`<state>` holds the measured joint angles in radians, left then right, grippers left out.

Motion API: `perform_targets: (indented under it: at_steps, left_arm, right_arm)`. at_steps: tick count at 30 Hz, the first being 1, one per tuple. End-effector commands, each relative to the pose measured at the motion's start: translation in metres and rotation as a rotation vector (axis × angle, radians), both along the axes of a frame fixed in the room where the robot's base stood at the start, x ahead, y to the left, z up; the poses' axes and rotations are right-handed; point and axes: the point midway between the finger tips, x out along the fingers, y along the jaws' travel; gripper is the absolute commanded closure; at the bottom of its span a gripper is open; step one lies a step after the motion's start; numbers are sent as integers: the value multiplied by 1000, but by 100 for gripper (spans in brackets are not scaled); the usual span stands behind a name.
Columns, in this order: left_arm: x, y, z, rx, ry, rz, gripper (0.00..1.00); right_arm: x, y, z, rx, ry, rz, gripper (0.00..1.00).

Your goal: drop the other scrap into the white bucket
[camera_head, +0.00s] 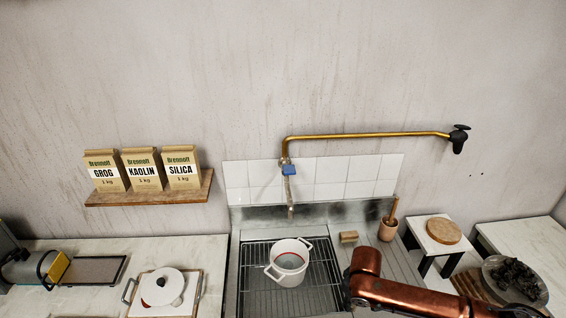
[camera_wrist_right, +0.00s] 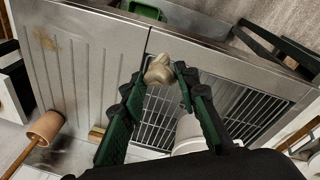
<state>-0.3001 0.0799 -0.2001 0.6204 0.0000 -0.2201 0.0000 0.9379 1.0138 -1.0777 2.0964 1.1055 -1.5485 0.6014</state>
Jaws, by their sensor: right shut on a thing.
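My right gripper (camera_wrist_right: 161,78) has green fingers and is shut on a beige clay scrap (camera_wrist_right: 160,68) at its fingertips, above the sink area in the right wrist view. A white bucket (camera_head: 289,264) with two handles and a red line inside stands on the sink grid in the head view. In the right wrist view a white rounded thing, likely this bucket (camera_wrist_right: 187,132), is partly hidden behind my gripper. The scrap appears apart from it, beyond its side. In the head view only my copper right arm shows, at the lower right. My left gripper is not in view.
A sponge-like block (camera_head: 348,237) and a wooden-handled pot (camera_head: 388,229) stand right of the sink grid. A green container (camera_wrist_right: 146,10) lies beyond the sink's edge.

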Motion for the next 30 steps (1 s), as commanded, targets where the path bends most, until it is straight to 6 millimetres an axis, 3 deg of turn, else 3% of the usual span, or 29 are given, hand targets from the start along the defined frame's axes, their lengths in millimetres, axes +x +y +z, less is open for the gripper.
perform_targets:
  at_steps: [1,3,12,30]
  left_arm:
    - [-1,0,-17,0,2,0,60]
    - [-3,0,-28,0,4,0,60]
    - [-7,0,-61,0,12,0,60]
    - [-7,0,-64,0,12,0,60]
  right_arm:
    - [0,5,-1,0,-5,-74,97]
    - [-3,10,6,0,-5,-188,97]
    - [-18,19,27,1,-2,-555,97]
    - [-22,19,35,1,0,-636,97]
